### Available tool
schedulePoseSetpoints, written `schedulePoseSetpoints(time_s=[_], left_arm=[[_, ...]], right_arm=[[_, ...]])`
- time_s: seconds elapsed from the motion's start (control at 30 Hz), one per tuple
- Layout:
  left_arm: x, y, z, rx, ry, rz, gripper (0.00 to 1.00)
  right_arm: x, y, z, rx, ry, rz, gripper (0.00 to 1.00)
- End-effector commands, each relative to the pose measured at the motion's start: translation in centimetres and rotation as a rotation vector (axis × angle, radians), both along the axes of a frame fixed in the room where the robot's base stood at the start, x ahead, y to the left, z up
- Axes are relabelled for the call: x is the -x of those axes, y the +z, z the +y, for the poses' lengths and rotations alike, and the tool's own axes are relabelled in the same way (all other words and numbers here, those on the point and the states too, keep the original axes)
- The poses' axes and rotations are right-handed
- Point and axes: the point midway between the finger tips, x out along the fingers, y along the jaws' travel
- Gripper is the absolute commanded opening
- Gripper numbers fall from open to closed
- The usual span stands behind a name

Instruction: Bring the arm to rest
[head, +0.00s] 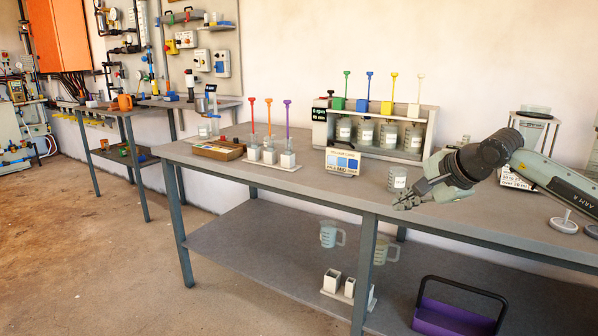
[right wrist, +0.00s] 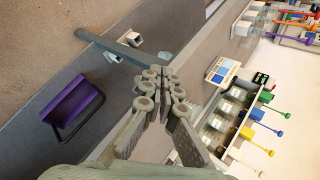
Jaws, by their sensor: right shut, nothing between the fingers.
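My right arm comes in from the right in the head view. In the right wrist view the closed fingertips (right wrist: 165,78) meet in the middle of the picture, above the bench edge. My left gripper does not show in either view.
A purple caddy (head: 450,318) sits on the lower shelf.

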Motion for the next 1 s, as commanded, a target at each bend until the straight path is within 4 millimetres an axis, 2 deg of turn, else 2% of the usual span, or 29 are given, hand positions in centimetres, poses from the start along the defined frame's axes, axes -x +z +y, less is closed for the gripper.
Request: schedulePoseSetpoints(time_s=[0.03, 0.1, 0.17, 0.2, 0.23, 0.3, 0.37, 0.47, 0.5, 0.57, 0.63, 0.67, 0.7, 0.77, 0.8, 0.87, 0.9, 0.97, 1.0], left_arm=[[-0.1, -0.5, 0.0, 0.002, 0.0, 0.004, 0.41], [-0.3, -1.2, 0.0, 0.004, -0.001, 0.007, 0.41], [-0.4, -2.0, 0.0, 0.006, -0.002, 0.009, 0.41], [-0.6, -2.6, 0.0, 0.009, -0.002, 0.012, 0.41], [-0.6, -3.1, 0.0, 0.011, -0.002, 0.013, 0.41], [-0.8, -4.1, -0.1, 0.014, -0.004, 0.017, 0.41], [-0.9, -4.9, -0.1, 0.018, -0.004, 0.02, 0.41], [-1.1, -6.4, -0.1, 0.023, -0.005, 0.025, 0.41], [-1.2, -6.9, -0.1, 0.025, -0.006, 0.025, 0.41], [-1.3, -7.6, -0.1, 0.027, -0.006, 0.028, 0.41], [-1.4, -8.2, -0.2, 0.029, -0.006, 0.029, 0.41], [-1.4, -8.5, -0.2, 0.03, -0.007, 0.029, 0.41], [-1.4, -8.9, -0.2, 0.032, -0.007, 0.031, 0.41], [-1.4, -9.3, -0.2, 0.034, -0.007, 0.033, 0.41], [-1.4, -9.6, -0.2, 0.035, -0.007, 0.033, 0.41], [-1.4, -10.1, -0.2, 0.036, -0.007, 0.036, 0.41], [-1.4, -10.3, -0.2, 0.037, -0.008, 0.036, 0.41], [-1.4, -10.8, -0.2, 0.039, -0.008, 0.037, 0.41], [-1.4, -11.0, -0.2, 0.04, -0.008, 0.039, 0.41]], right_arm=[[0.8, -1.2, 4.0, -0.149, 0.031, 0.03, 0.0], [2.1, -1.7, 9.3, -0.392, 0.052, 0.081, 0.0], [3.4, -1.4, 13.7, -0.654, 0.05, 0.151, 0.0], [4.4, -0.8, 16.3, -0.862, 0.029, 0.212, 0.0], [4.8, -0.1, 17.6, -1.016, 0.003, 0.261, 0.0], [5.3, 1.4, 18.8, -1.373, -0.089, 0.381, 0.0], [5.0, 1.9, 18.0, -1.674, -0.206, 0.488, 0.0], [3.8, 0.0, 13.8, -2.161, -0.479, 0.655, 0.0], [3.5, -2.0, 11.5, -2.345, -0.616, 0.71, 0.0], [3.3, -5.3, 8.2, -2.566, -0.807, 0.762, 0.0], [3.9, -9.6, 5.0, -2.769, -1.02, 0.793, 0.0], [4.4, -11.5, 3.8, 2.819, 1.1, -0.792, 0.0], [5.2, -14.1, 2.3, 2.685, 1.127, -0.729, 0.0], [6.7, -18.1, 0.4, 2.495, 1.158, -0.637, 0.0], [8.0, -20.6, -0.8, 2.376, 1.173, -0.577, 0.0], [10.3, -24.4, -2.2, 2.208, 1.19, -0.487, 0.0], [12.0, -26.9, -3.0, 2.099, 1.199, -0.427, 0.0], [14.9, -30.4, -4.0, 1.942, 1.207, -0.338, 0.0], [17.0, -32.6, -4.5, 1.841, 1.209, -0.28, 0.0]])
